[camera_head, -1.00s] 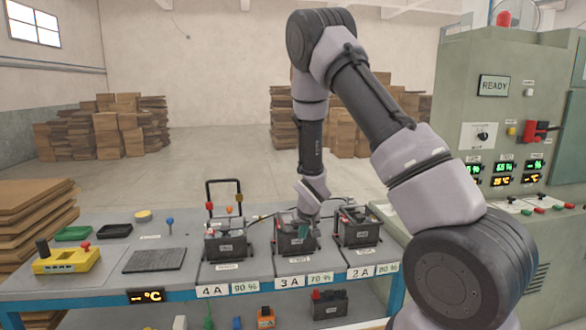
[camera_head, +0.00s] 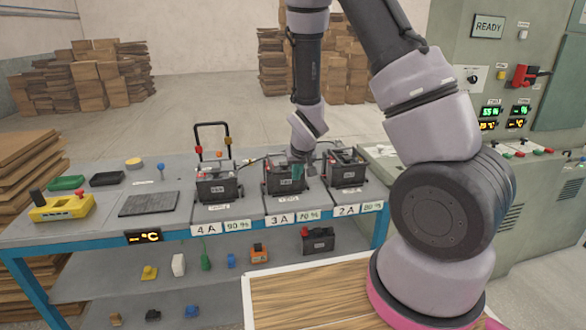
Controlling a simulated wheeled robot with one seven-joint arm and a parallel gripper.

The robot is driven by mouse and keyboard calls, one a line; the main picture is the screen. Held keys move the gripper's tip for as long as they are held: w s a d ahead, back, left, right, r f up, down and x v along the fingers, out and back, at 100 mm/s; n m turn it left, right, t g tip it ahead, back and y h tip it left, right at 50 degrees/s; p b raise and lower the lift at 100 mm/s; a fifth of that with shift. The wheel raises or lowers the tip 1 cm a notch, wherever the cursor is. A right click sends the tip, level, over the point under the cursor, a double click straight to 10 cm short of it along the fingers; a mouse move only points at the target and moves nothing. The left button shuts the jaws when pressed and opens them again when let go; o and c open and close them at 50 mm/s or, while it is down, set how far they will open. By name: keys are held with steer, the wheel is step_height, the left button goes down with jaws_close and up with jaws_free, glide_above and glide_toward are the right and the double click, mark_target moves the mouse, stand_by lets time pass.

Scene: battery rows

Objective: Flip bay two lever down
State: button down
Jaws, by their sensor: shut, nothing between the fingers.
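Three dark batteries stand in a row of bays on the workbench. The left battery (camera_head: 216,191) is behind the labels 4A and 90%, the middle battery (camera_head: 280,186) behind 3A and 70%, and the right battery (camera_head: 344,179) behind 2A and 80%. My gripper (camera_head: 298,172) points down at the right side of the middle battery's top, close to the gap before the right battery. It is shut and empty. Whether it touches anything is too small to tell. I cannot make out a bay two lever or its position; small parts on the battery tops are partly hidden by my gripper.
A black upright frame (camera_head: 228,142) stands behind the left battery. A yellow box (camera_head: 62,207) and dark mat (camera_head: 148,204) lie on the left bench. Small items fill the lower shelf (camera_head: 120,288). A green cabinet (camera_head: 480,55) with a red switch (camera_head: 524,75) stands right.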

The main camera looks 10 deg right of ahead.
steer(key=s, duration=0.2)
steer(key=shift+s, duration=0.35)
steer(key=s+d+r+m+y, duration=0.1)
steer(key=s+d+r+m, duration=0.15)
steer(key=r, duration=0.85)
steer(key=s+d+r+m, duration=0.1)
steer(key=s+d+r, duration=0.15)
steer(key=r, duration=0.85)
steer(key=s+r+t+y, duration=0.1)
steer(key=s+r, duration=1.2)
steer(key=s, duration=0.2)
steer(key=shift+s+d+m, duration=0.35)
steer(key=shift+s+d, duration=0.05)
steer(key=shift+d, duration=0.05)
